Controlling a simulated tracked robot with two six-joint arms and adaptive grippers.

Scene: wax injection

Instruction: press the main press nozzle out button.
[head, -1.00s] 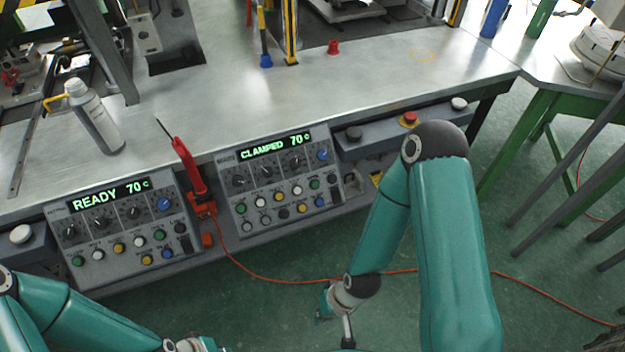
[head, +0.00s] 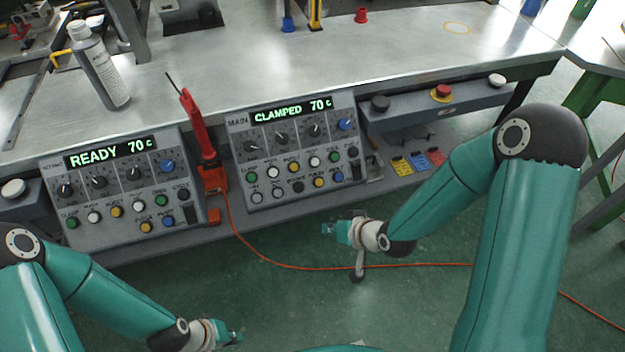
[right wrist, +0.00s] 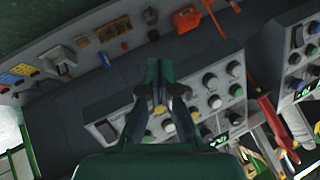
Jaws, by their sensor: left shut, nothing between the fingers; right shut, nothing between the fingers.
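The main press panel (head: 238,150) stands at the front of the bench, its display reading CLAMPED 70 c. It has knobs above and two rows of round white, green, yellow, blue and dark buttons; their labels are too small to read, so I cannot tell which is nozzle out. My right gripper (head: 330,229) is shut and empty, below and in front of this panel, apart from it. In the right wrist view its fingers (right wrist: 164,75) appear before a panel with white and yellow buttons (right wrist: 215,102). My left gripper (head: 235,338) is shut and empty, low at the bottom edge.
A second panel (head: 60,190) reading READY 70 c stands to the left. A red tool (head: 197,127) rises from an orange holder between the panels. An orange cable (head: 290,267) crosses the floor. A red stop button (head: 442,91) sits right on the bench front.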

